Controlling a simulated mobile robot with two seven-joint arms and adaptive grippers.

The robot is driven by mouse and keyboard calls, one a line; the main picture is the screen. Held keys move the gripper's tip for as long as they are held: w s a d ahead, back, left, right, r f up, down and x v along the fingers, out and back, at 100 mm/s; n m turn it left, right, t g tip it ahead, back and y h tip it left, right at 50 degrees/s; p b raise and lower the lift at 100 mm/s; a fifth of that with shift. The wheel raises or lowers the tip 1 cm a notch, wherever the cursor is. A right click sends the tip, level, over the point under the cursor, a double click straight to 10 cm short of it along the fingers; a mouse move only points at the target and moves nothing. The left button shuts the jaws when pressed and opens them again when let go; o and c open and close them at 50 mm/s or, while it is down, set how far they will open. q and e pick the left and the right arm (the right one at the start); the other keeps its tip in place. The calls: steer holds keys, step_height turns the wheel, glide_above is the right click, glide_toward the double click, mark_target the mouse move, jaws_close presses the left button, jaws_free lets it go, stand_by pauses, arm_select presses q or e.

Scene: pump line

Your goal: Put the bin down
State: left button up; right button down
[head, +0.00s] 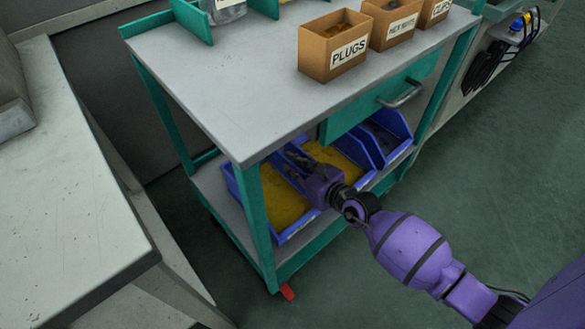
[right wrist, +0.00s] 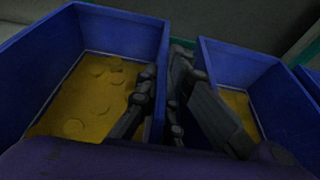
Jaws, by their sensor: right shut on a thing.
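A blue bin (head: 293,233) with yellow contents sits on the lower shelf (head: 212,187) of the green cart. It is the left bin (right wrist: 122,30) in the right wrist view. A second blue bin (right wrist: 240,62) with yellow contents stands close beside it on the right. My right gripper (head: 300,160) reaches under the cart's top. Its fingers (right wrist: 166,88) are shut at the neighbouring side walls, one finger inside the left bin. Whether the second bin's wall is also between them is hard to tell. Both bins look level. My left gripper is not in view.
The cart's grey top (head: 240,95) overhangs the shelf, with a drawer (head: 375,100) below it. Another blue bin (head: 392,125) stands further right. Cardboard boxes, one marked PLUGS (head: 335,62), stand on top. A pale bench (head: 70,200) is at left; the right floor is clear.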

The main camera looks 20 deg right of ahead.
steer(key=shift+r, duration=0.1)
steer(key=c, duration=1.9)
jaws_free()
steer(key=p+v, duration=0.2)
steer(key=v, duration=1)
steer(key=shift+p, duration=0.35)
